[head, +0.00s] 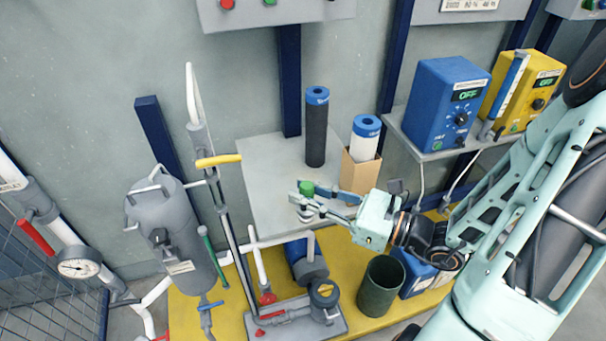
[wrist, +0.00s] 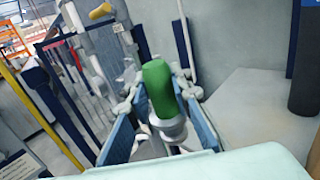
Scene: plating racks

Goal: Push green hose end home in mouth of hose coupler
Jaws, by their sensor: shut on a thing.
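The green hose end (head: 307,188) is a short, rounded green piece between the fingers of my gripper (head: 318,199). In the wrist view the green hose end (wrist: 159,88) stands nearly upright between the two blue finger pads, and my gripper (wrist: 160,125) is shut on it. A grey metal ring-like part (wrist: 172,130) sits at its lower end; it also shows under the fingers in the head view (head: 305,214). I cannot tell whether this grey part is the hose coupler or a collar of the hose end, nor how deep any joint goes.
A grey shelf (head: 262,165) behind bears a black roll (head: 317,130) and a white roll in a cardboard box (head: 358,172). Below are a pump (head: 322,295) and a dark green bin (head: 381,287). A grey tank (head: 165,220) and pipes stand left.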

